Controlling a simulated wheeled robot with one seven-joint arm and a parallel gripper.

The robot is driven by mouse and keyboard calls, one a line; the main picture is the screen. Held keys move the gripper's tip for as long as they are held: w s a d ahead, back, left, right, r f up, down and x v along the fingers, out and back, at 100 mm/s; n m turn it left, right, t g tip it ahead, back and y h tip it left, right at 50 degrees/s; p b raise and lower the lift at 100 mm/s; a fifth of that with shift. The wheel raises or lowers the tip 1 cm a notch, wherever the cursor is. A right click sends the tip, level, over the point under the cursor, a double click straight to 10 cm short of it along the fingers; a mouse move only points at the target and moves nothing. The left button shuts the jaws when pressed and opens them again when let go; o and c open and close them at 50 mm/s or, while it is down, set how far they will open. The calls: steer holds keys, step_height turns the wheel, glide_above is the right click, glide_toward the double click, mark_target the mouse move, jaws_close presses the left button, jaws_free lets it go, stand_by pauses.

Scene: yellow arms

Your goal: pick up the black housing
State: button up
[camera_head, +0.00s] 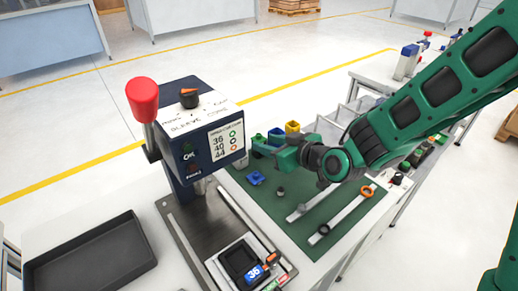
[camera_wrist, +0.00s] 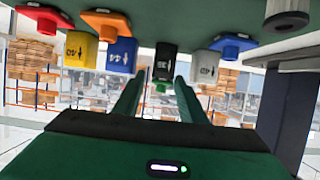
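The black housing (camera_wrist: 165,67) shows in the wrist view, where the picture is upside down. It is a dark block with pale marking and a green part at one end. My gripper (camera_wrist: 159,80) is open, its two green fingers apart. The housing appears in the gap between the fingertips; I cannot tell whether it is between them or just beyond. No contact shows. In the head view my gripper (camera_head: 262,146) is low over the green mat, right of the press, and I cannot make out the black housing there.
Yellow (camera_wrist: 82,50), blue (camera_wrist: 122,55) and grey (camera_wrist: 205,67) housings stand near the black one, with red (camera_wrist: 44,18), orange (camera_wrist: 107,22) and blue (camera_wrist: 232,43) parts around. The sleeve press (camera_head: 200,135) stands close left of my gripper. A dark tray (camera_head: 85,262) lies far left.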

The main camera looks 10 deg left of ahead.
mark_target(263, 142)
steer(key=x, duration=0.3)
steer(key=shift+f, duration=0.15)
steer(key=shift+x, duration=2.6)
steer(key=shift+s+f, duration=0.1)
steer(key=shift+s, duration=0.05)
steer(key=c, duration=0.8)
